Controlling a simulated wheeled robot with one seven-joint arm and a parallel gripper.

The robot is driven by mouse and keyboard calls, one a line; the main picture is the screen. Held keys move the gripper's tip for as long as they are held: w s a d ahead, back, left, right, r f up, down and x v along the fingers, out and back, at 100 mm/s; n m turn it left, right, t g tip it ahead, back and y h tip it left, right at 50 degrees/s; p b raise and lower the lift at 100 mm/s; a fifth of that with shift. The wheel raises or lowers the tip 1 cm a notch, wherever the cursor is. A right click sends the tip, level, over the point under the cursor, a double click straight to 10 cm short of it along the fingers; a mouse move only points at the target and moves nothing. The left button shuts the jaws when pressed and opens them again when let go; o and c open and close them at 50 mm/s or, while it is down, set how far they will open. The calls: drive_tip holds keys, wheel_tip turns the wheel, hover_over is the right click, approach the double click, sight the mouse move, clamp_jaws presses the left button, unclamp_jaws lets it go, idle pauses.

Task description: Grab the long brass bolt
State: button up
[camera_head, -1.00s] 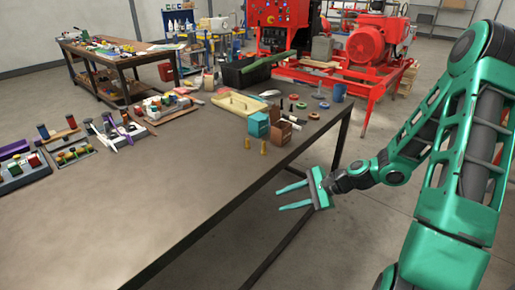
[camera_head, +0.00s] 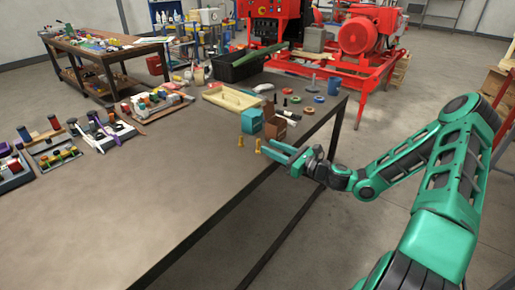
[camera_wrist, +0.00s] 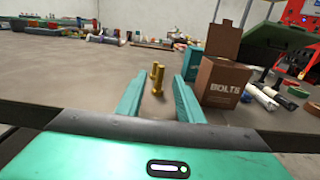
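Two small brass bolts stand upright on the tabletop, one on the left (camera_head: 240,142) and one on the right (camera_head: 258,146). In the wrist view they nearly overlap, a nearer bolt (camera_wrist: 158,82) in front of another (camera_wrist: 153,71). I cannot clearly tell which is longer. My gripper (camera_head: 268,148) is open and empty at the table's right edge, its teal fingers pointing at the bolts. In the wrist view the bolts appear between and beyond the fingertips (camera_wrist: 157,90), not touching them.
A brown box (camera_wrist: 222,82) marked BOLTS stands close to the right finger. A teal box (camera_head: 251,121) is beside it. Coloured tape rings (camera_head: 308,110) and a blue cup (camera_head: 333,86) lie farther right. The table's left front (camera_head: 130,200) is clear.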

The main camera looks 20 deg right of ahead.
sight(258, 149)
drive_tip(key=shift+f+x, duration=0.15)
drive_tip(key=shift+x, duration=1.55)
drive_tip(key=shift+f+x, duration=0.1)
drive_tip(key=shift+x, duration=1.6)
drive_tip(key=shift+d, duration=0.1)
clamp_jaws()
